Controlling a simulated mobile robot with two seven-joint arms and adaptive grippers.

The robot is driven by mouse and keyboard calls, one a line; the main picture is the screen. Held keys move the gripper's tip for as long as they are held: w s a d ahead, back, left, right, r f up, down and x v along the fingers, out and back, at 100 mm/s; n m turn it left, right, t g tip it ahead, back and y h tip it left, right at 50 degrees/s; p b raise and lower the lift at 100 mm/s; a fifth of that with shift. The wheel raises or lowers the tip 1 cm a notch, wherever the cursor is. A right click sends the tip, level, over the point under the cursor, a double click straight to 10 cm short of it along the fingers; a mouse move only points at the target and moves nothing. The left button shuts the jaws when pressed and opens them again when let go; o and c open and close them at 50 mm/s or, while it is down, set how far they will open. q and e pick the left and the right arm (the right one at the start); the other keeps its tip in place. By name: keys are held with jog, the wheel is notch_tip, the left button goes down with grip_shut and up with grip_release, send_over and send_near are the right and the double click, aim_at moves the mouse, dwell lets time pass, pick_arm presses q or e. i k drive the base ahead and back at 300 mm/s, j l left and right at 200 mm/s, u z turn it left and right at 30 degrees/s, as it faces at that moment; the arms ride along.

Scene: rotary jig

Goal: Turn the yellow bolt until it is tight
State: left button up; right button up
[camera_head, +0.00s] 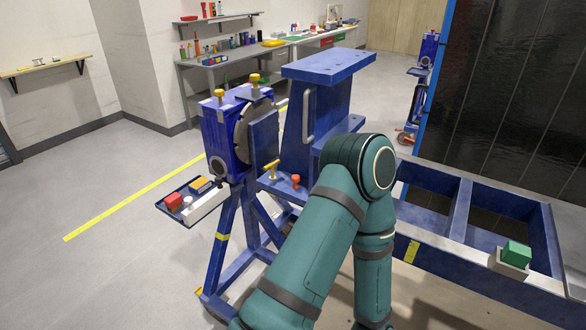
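The blue rotary jig (222,135) stands left of the middle on a blue frame, with a round disc and a blue plate (264,140) on its right side. Two yellow-headed bolts stand upright on its top, one at the left (219,94) and one at the right (254,79). A third yellow T-shaped piece (271,168) sits lower, below the plate. I cannot tell which is the task's bolt or how tight any is. A teal arm of mine rises from the bottom and bends down again. Neither gripper shows.
A red knob (295,180) stands near the T-shaped piece. A side tray (176,211) holds red and orange blocks. A blue beam frame (480,275) fills the right, with a green block (516,253) on it. Workbenches (225,62) stand behind; the left floor is clear.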

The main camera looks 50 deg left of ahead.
aim_at(272, 177)
jog(key=k+j+z, duration=0.2)
jog(key=j+z, duration=0.2)
jog(key=j, duration=0.2)
jog(key=k+j+z, duration=0.35)
jog(key=j, duration=0.3)
jog(key=k+j+z, duration=0.2)
jog(key=k+j, duration=0.8)
jog(key=j, duration=0.15)
jog(key=j+z, duration=0.05)
